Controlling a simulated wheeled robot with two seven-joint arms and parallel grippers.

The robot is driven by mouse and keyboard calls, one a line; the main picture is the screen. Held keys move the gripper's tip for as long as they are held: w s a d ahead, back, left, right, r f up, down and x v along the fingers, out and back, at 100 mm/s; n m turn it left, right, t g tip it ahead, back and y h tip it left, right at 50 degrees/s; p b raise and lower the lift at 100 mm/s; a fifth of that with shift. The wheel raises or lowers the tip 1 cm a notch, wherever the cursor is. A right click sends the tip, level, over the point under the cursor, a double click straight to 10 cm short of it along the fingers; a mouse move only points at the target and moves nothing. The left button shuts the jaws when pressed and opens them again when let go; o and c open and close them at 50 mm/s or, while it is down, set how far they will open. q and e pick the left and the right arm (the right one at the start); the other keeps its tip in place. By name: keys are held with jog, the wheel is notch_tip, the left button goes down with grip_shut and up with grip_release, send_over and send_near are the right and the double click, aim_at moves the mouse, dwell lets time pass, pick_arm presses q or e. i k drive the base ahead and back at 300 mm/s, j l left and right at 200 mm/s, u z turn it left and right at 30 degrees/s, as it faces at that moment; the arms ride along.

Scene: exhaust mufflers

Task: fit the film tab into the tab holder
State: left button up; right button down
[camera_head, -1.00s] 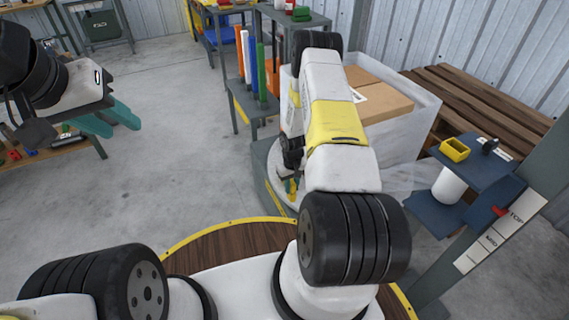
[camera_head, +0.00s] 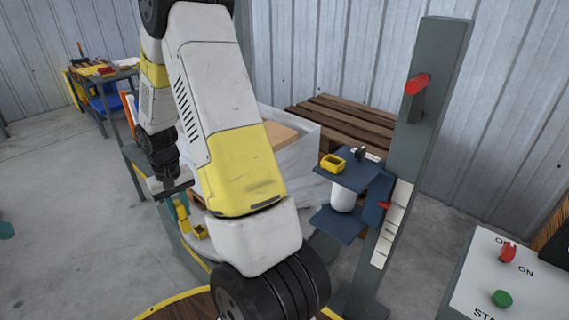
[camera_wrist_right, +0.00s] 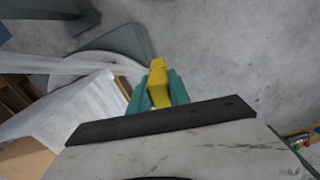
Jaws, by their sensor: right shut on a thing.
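My right gripper (camera_head: 180,207) hangs beside the wrapped load, low over the floor. In the right wrist view its teal fingers (camera_wrist_right: 158,90) are shut on a yellow piece, which I take to be the film tab (camera_wrist_right: 157,70). The tab sticks out beyond the fingertips. In the head view, yellow also shows at the fingers, but small and partly hidden by my arm. I cannot pick out the tab holder for certain. Only a teal tip of my left gripper (camera_head: 6,230) shows at the left edge, so its opening cannot be judged.
A film-wrapped load (camera_head: 307,150) stands behind my right arm. A grey post (camera_head: 425,125) carries a blue carriage (camera_head: 338,222) with a white roll (camera_head: 343,197) and a yellow open box (camera_head: 333,162). A control panel (camera_head: 510,275) is at right.

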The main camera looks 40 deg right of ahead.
aim_at(343, 219)
jog(key=k+l+z, duration=0.15)
jog(key=k+z, duration=0.2)
jog(key=k+l+z, duration=0.3)
jog(key=i+j, duration=0.05)
